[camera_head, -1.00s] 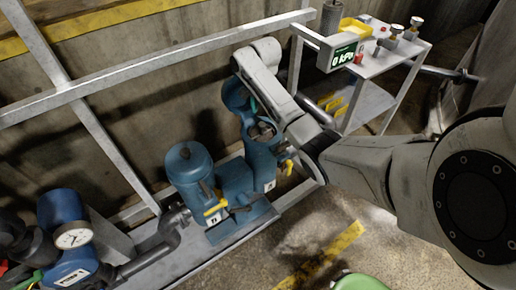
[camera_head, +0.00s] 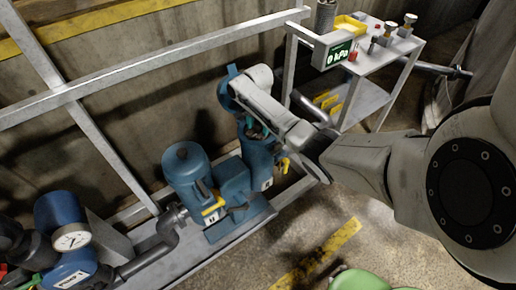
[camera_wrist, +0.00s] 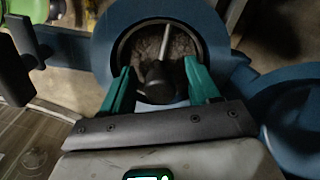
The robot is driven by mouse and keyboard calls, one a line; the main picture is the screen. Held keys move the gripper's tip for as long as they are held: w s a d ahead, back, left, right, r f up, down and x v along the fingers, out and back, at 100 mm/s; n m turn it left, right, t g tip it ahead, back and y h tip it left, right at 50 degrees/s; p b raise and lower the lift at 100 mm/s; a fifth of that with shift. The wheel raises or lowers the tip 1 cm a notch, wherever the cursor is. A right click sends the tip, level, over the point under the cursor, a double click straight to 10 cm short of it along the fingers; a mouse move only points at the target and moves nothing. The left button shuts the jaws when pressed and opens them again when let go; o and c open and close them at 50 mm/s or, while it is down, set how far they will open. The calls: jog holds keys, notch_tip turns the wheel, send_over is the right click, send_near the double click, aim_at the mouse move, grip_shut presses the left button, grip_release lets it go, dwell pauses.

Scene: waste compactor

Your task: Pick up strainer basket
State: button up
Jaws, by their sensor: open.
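In the wrist view, the strainer basket (camera_wrist: 180,45) sits inside the round opening of a blue housing (camera_wrist: 108,35). It has a dirty grey-brown interior, and a thin light bar with a dark knob stands out of it. My gripper (camera_wrist: 158,68) has teal fingers, spread open on either side of the knob, with nothing held between them. The tips are at the near part of the opening; whether they touch the basket I cannot tell.
A cart (camera_head: 397,48) with a 0 kPa display (camera_head: 340,54) and a grey mesh cylinder (camera_head: 326,16) stands behind right. A pressure gauge (camera_head: 72,240) is at lower left. Floor at right is open.

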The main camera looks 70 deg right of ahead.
grip_shut()
dwell(0.4)
jog(key=shift+r, duration=0.1)
dwell(0.8)
